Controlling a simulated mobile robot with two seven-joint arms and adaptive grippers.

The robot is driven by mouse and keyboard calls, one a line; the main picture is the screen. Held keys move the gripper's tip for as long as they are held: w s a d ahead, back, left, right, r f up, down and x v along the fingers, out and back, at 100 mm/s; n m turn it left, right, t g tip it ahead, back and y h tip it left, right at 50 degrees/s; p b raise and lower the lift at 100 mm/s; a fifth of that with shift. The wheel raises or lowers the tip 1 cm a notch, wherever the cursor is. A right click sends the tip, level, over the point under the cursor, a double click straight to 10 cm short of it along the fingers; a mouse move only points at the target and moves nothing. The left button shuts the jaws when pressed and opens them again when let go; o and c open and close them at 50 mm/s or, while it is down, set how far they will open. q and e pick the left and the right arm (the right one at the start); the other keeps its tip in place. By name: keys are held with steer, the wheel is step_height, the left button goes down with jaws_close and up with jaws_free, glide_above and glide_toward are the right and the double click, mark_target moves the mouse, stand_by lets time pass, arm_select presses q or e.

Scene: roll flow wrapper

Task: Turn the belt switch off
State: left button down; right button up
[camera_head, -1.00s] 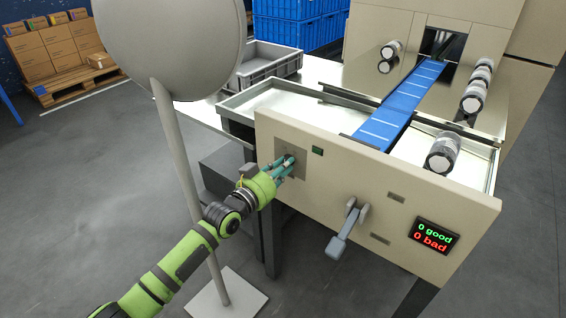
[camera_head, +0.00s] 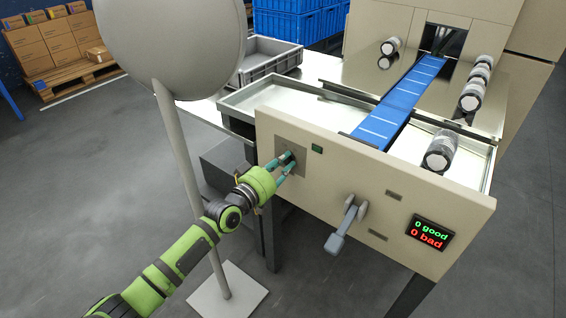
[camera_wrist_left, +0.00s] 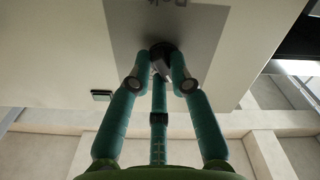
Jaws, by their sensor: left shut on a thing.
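The belt switch (camera_head: 287,157) is a dark round knob on a grey plate at the left of the beige front panel. My left gripper (camera_head: 283,167) reaches it from the lower left, with its teal fingers closed around the knob. In the left wrist view the three fingers (camera_wrist_left: 159,76) meet at the dark knob (camera_wrist_left: 163,52), and part of a "Belt" label (camera_wrist_left: 168,3) shows upside down at the top edge. The fingers partly hide the knob, so its setting is not readable. My right gripper is not in view.
A grey lever (camera_head: 342,228) sticks out of the panel to the right. A blue belt (camera_head: 402,105) runs behind the panel. A pole (camera_head: 180,150) with a large round head stands close left of my arm.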

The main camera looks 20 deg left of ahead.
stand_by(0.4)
arm_select(q)
steer(key=c, duration=1.1)
jaws_free()
steer(key=shift+s, duration=0.1)
steer(key=v, duration=1.1)
steer(key=shift+s+a+r, duration=0.1)
steer(key=shift+s+a, duration=0.05)
steer(key=shift+s, duration=0.25)
